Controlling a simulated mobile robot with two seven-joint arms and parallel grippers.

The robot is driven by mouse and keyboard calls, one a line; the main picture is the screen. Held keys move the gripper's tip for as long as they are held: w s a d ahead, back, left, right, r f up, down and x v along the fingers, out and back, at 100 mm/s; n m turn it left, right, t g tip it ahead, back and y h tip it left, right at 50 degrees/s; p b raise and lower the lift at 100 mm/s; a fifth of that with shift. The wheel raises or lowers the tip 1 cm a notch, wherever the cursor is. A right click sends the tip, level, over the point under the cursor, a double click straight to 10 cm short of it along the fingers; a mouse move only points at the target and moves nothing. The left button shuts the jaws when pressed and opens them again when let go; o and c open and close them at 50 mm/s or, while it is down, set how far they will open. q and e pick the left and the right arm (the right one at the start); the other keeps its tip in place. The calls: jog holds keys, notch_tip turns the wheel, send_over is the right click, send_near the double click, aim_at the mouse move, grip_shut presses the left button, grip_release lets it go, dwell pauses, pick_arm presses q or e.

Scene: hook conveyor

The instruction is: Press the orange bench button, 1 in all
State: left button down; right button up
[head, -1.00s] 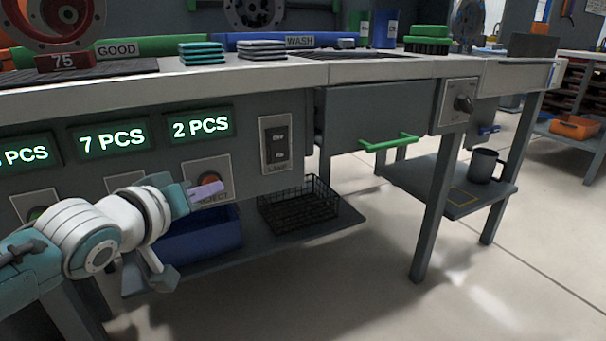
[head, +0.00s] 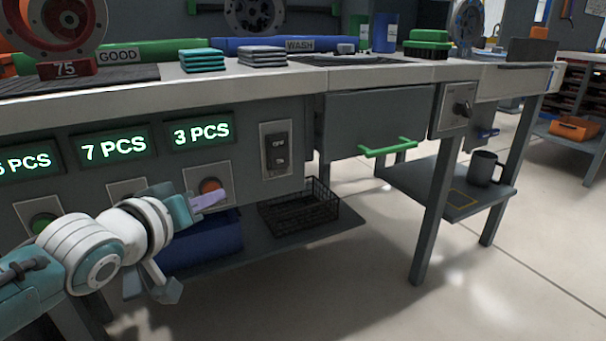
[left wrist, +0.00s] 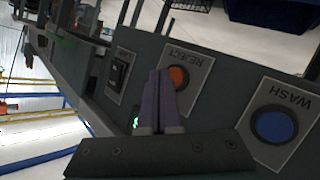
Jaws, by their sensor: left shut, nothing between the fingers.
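The orange button (head: 209,186) sits on its plate on the bench front, under the display that reads 3 PCS. In the left wrist view the orange button (left wrist: 178,77) is on a plate marked REJECT, partly covered by my fingers. My left gripper (head: 222,194) is shut and empty, with its purple fingertips just in front of and slightly below the button. In the left wrist view the left gripper (left wrist: 163,74) overlaps the button's left side; whether the tips touch it I cannot tell. My right gripper is in neither view.
A green button (head: 42,222) is further left on the panel. A blue button (left wrist: 275,124) marked WASH is beside the orange one in the left wrist view. A rocker switch (head: 278,150), a blue bin (head: 205,245) and a wire basket (head: 300,205) are nearby.

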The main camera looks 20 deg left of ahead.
pick_arm(q)
jog(key=shift+s+d, duration=0.1)
jog(key=shift+d, duration=0.05)
jog(key=shift+s+d+p, duration=1.4)
jog(key=shift+s+d, duration=0.2)
jog(key=shift+d, duration=0.3)
